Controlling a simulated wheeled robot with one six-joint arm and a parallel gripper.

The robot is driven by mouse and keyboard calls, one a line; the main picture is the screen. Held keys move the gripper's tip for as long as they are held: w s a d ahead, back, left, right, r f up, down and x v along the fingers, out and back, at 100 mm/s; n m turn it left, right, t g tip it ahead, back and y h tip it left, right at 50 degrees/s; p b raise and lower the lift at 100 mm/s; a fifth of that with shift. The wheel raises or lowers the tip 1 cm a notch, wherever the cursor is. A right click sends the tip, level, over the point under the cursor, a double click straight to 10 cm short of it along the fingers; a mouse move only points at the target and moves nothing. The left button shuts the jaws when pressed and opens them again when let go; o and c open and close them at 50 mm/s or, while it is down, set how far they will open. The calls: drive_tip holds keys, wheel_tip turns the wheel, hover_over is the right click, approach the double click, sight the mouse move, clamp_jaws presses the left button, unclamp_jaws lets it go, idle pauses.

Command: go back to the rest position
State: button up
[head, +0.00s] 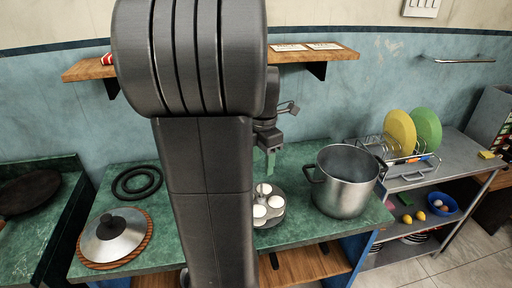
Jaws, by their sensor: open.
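My gripper (270,166) shows just right of my large dark arm link, which fills the middle of the head view. It is over the green counter (310,232), pointing down, with nothing seen in it. It appears above a round metal holder (279,214) with several white eggs (261,210). The gap between fingers and eggs cannot be judged. My arm hides part of the gripper, the left part of the holder and the middle of the counter.
A steel pot (345,183) stands right of the egg holder. A lid (113,236) on a round board and black rings (137,182) are on the left. A dish rack with a yellow plate (399,132) is at right. A wall shelf (335,52) runs behind my arm.

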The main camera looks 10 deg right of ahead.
wheel_tip(320, 180, down, 14)
drive_tip(key=shift+r, duration=0.2)
idle(0.4)
drive_tip(key=shift+r, duration=0.1)
